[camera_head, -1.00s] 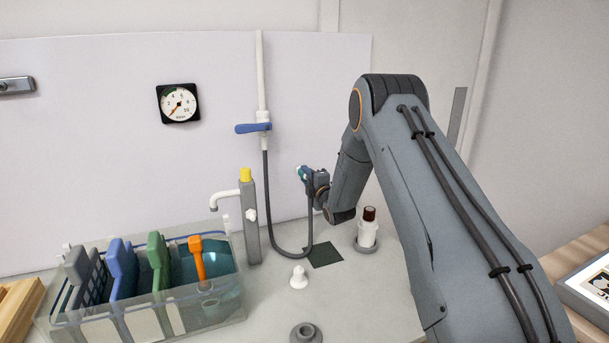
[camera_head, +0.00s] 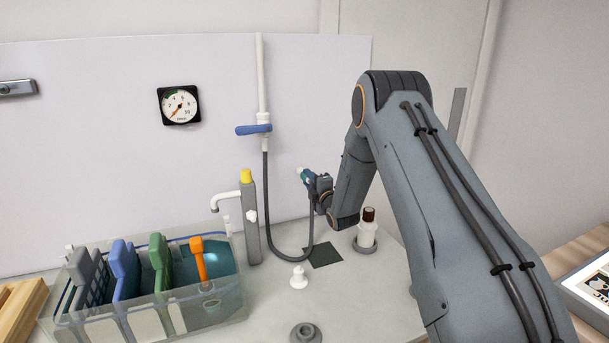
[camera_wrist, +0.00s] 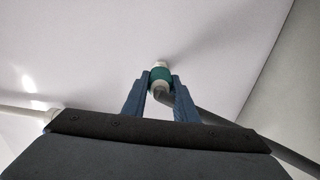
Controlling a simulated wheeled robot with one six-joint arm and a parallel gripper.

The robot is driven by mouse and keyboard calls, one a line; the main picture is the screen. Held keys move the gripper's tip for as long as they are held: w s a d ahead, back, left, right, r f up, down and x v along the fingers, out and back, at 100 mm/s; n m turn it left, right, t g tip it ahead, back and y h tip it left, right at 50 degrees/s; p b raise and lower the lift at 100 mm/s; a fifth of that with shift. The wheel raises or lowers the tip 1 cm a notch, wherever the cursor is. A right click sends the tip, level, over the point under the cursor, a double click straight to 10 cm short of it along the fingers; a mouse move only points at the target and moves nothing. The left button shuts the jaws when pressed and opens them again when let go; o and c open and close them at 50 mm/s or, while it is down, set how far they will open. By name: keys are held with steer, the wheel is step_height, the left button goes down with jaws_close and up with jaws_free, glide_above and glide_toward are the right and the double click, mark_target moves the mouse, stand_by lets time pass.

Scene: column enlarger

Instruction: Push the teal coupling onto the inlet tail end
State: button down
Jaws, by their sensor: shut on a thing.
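The teal coupling (camera_head: 306,177) is between the fingers of my gripper (camera_head: 312,182), held up in front of the white back panel. Its white tip points up and left. In the wrist view the coupling (camera_wrist: 161,75) sits between the two blue fingertips of my gripper (camera_wrist: 160,84), with its white end beyond them. The dark hose (camera_head: 268,200) hangs from below the blue-handled valve, loops near the counter and rises to my gripper. A grey post with a yellow top (camera_head: 248,215) has a white stub (camera_head: 251,215) on its side; I cannot tell whether this is the inlet tail.
A clear tub (camera_head: 215,305) with coloured holders stands at the left front. A gauge (camera_head: 180,105) and the blue valve handle (camera_head: 253,129) are at the back. A brown-capped bottle (camera_head: 367,232) stands below my arm. A small white fitting (camera_head: 299,278) stands on the counter.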

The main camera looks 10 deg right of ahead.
steer(key=shift+s, duration=0.1)
steer(key=s+d+p, duration=0.1)
steer(key=s+p, duration=0.1)
steer(key=s, duration=0.4)
stand_by(0.5)
steer(key=shift+s, duration=0.1)
steer(key=s+a+f+p, duration=0.2)
steer(key=s+a+p, duration=0.2)
steer(key=s+a, duration=1.5)
steer(key=shift+s+a+p, duration=0.3)
steer(key=shift+s+a, duration=0.05)
steer(key=shift+s, duration=0.25)
stand_by(3.2)
steer(key=shift+w, duration=0.1)
stand_by(0.5)
steer(key=shift+w+a+b, duration=0.2)
steer(key=shift+w+b, duration=0.2)
steer(key=shift+w, duration=0.65)
